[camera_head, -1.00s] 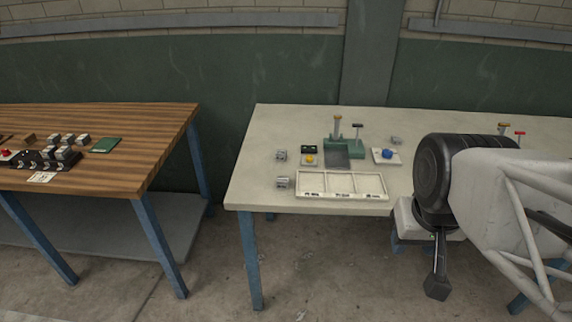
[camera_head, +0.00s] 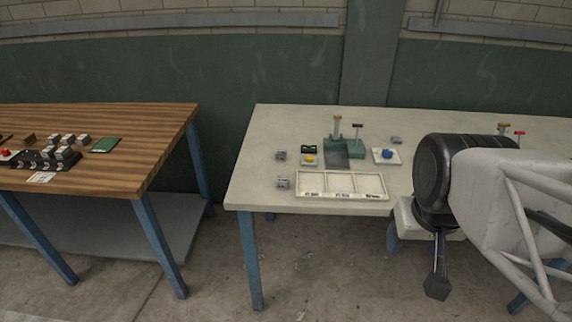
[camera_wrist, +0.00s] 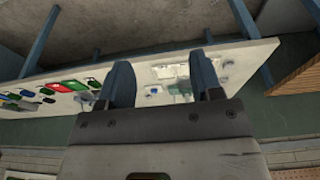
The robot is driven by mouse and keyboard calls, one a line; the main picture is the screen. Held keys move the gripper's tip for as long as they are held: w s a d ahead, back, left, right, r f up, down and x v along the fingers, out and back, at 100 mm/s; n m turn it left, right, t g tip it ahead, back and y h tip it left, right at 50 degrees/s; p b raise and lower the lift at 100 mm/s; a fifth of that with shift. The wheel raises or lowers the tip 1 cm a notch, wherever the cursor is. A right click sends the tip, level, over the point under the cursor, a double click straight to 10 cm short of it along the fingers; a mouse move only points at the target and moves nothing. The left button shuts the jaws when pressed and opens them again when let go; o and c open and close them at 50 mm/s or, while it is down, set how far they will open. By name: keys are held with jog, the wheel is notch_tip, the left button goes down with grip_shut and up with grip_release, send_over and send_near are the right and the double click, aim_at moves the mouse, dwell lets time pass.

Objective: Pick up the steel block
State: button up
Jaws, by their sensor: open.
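Several small grey metallic-looking blocks lie on the pale table (camera_head: 250,188); I cannot tell which is the steel block. One grey block (camera_head: 282,182) is left of the white three-compartment tray (camera_head: 340,197). Another grey block (camera_head: 280,156) is behind it, and a third grey piece (camera_head: 397,140) lies toward the back right. In the wrist view my gripper (camera_wrist: 163,78) is open and empty, its two dark fingers apart above the table, which appears upside down. In the head view my arm covers the table's right part.
A green fixture (camera_head: 342,147) with upright posts stands behind the tray. A yellow button box (camera_head: 310,160) and a blue knob on a white plate (camera_head: 386,155) flank it. A wooden table (camera_head: 110,170) with several blocks stands left, across a gap. The pale table's front left is clear.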

jog(key=m+t+h, duration=0.2)
jog(key=t, duration=1.1)
send_over(278, 199)
jog(key=v, duration=0.2)
notch_tip(278, 199, down, 24)
jog(key=shift+s+f, duration=0.1)
jog(key=shift+s, duration=0.05)
jog(key=shift+a+f+h, duration=0.1)
jog(key=shift+f+h, duration=0.3)
jog(key=shift+f, duration=0.05)
jog(key=shift+x, duration=1.25)
